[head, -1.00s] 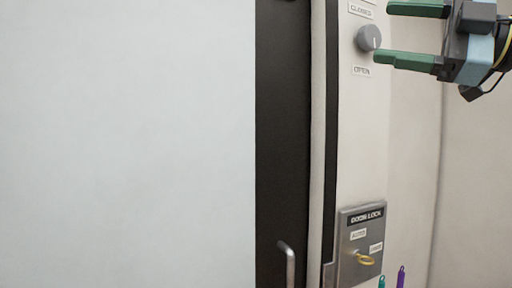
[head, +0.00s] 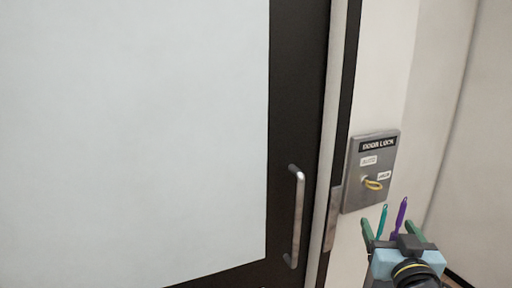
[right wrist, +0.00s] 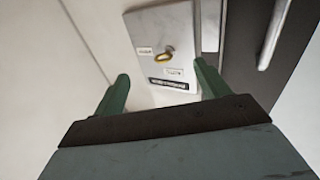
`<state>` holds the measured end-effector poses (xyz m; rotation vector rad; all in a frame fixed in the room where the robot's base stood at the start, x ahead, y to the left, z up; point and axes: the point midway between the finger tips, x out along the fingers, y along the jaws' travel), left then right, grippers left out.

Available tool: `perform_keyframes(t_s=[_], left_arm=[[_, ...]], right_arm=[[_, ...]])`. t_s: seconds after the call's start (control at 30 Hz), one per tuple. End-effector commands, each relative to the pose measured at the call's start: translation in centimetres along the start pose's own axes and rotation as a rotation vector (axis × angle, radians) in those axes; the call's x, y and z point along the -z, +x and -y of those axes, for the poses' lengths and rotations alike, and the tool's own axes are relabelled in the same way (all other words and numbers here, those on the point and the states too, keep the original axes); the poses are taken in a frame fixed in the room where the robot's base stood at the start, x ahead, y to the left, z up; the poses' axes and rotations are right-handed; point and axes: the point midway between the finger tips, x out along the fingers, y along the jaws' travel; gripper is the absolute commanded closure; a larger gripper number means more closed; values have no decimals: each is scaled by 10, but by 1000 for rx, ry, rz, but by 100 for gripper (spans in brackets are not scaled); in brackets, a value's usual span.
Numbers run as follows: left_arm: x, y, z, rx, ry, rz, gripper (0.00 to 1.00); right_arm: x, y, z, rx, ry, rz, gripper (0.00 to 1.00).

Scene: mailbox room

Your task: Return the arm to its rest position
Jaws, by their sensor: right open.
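My right gripper (head: 395,232) is at the lower right of the head view, with its green fingers apart and nothing visible between them. In the right wrist view its fingers (right wrist: 160,95) also stand apart, with the wall and lock panel beyond them. The grey door lock panel (head: 355,188) is on the wall above the gripper, with a yellow key (head: 373,185) in it. The lock panel also shows in the right wrist view (right wrist: 185,25), apparently upside down. My left gripper is not in view.
A door with a dark frame (head: 296,100) and a large pale pane (head: 130,130) fills the left. Its metal handle (head: 297,215) stands out near the lock. A teal item (head: 382,220) and a purple item (head: 401,213) show by the gripper. Pale wall lies to the right.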

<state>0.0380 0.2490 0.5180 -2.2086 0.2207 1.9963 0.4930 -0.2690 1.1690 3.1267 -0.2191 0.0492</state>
Motion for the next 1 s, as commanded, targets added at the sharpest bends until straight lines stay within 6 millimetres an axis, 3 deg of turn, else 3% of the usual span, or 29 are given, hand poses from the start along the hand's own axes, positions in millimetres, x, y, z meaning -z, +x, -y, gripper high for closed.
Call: perform_keyframes(t_s=[0.03, 0.1, 0.2, 0.3, 0.5, 0.7, 1.0], left_arm=[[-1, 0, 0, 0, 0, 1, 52], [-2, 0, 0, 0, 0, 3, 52], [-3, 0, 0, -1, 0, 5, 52], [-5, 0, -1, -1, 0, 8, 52], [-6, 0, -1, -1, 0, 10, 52], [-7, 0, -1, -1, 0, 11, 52], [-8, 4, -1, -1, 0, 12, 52]], right_arm=[[-37, -18, -2, -14, -10, 129, 25], [-83, -46, -3, -22, -38, 306, 25], [-140, -94, -2, -4, -80, 551, 25], [-180, -142, 0, 34, -120, 757, 25], [-226, -225, 5, 139, -177, 1064, 25], [-249, -297, 12, 262, -215, 1300, 25], [-338, -282, 16, 257, -221, 1321, 25]])
